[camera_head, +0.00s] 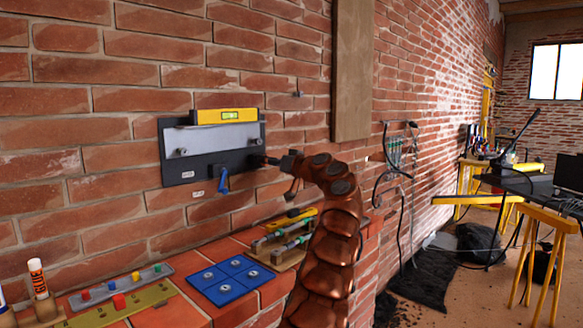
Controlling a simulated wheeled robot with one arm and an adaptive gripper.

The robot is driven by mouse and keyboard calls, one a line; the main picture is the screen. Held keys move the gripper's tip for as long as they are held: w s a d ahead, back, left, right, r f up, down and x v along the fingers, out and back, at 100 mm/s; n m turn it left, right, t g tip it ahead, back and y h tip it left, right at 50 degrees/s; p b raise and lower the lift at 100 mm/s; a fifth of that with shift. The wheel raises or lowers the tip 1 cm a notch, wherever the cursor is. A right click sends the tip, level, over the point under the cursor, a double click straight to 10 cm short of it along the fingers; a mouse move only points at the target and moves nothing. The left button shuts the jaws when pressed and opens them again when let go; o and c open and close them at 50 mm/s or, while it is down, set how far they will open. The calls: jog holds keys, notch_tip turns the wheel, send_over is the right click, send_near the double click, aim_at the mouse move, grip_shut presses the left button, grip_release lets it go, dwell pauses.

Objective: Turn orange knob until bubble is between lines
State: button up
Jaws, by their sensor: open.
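A dark panel (176,171) with a grey plate (205,140) is fixed to the brick wall. A yellow spirit level (240,115) rests along the top of the plate. Its greenish vial shows, but the bubble and lines are too small to tell. I cannot make out an orange knob; my gripper may hide it at the panel's right edge. A blue lever (223,180) hangs at the panel's lower edge. My gripper (270,160) is small and dark in this view, at the panel's lower right corner, open. I cannot tell whether it touches anything.
A brick ledge below holds a blue tile board (229,279), a rack with tools (284,238), a grey strip with coloured pegs (121,284) and a glue stick (38,278). Cables (385,175) hang further right.

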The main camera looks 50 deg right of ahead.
jog(key=s, duration=1)
jog(key=shift+f, duration=0.15)
jog(key=shift+a, duration=0.15)
dwell(0.5)
